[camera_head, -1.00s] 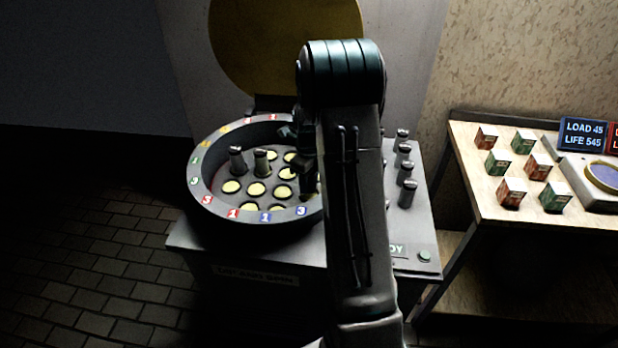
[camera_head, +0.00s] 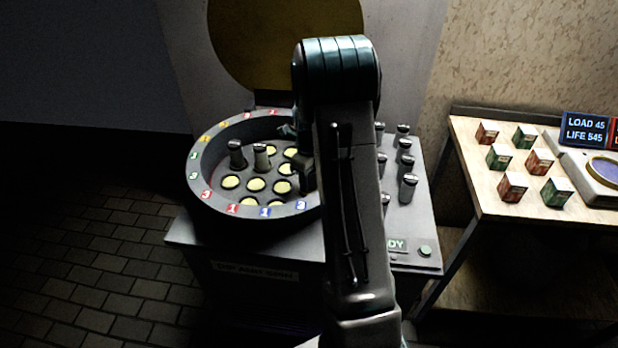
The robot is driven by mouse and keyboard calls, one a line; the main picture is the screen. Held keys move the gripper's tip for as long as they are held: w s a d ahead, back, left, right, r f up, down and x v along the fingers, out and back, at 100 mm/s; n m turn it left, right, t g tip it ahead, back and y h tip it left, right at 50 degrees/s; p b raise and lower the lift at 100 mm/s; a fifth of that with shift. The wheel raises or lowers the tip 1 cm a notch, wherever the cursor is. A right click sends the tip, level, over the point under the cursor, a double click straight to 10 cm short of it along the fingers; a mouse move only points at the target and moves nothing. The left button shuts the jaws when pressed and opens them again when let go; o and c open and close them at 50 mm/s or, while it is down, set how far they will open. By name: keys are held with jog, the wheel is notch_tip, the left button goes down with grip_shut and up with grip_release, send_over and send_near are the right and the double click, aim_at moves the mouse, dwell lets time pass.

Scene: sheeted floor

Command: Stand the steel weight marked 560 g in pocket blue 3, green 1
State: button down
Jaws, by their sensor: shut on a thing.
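The round grey drum (camera_head: 205,196) has a floor of pale yellow pockets and a rim with coloured number tags. Two steel weights, one at the left (camera_head: 236,155) and one beside it (camera_head: 261,158), stand upright in the drum's back left part. My gripper (camera_head: 306,180) is over the right side of the drum, partly hidden by my arm. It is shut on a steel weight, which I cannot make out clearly. The blue 3 tag (camera_head: 300,205) is on the front right rim. The green 1 tag and the 560 g marking cannot be read.
A wooden table (camera_head: 475,185) at the right holds several small boxes (camera_head: 512,187), a scale (camera_head: 603,170) and a display (camera_head: 583,130).

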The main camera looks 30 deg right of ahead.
jog(key=shift+f+b, duration=0.45)
jog(key=shift+f, duration=0.15)
dwell(0.3)
jog(key=c, duration=0.8)
grip_release()
